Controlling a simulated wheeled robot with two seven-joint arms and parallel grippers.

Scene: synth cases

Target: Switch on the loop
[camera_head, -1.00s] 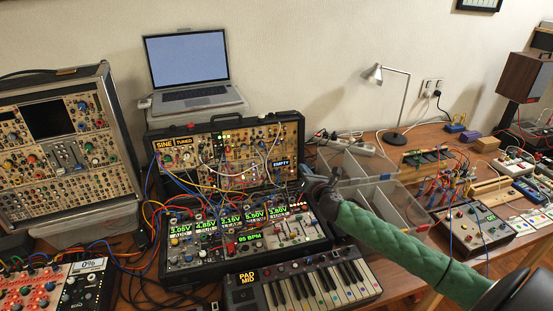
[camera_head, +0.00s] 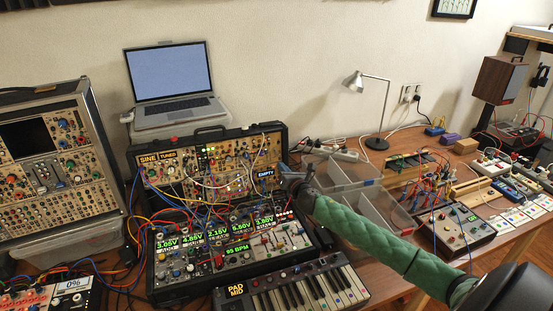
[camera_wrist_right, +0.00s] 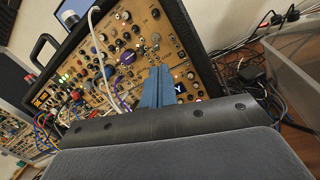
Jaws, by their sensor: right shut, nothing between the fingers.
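The open synth case has an upper panel (camera_head: 215,163) full of knobs, jacks and cables, with labels SINE, TUNED and EMPTY (camera_head: 265,172). Its lower panel (camera_head: 190,262) has a row of voltage displays and a green 95 BPM display (camera_head: 237,249). My right gripper (camera_head: 285,172) is shut and empty at the right end of the upper panel, beside the EMPTY label. In the right wrist view its blue fingertips (camera_wrist_right: 158,72) are together before the tan panel (camera_wrist_right: 128,50) and partly cover the label; contact cannot be told. My left gripper is out of view.
Patch cables (camera_head: 138,205) hang at the case's left. A small keyboard (camera_head: 295,290) stands in front. Clear plastic bins (camera_head: 345,172) and a power strip (camera_head: 335,153) lie right of the case. A laptop (camera_head: 170,75) stands behind it.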

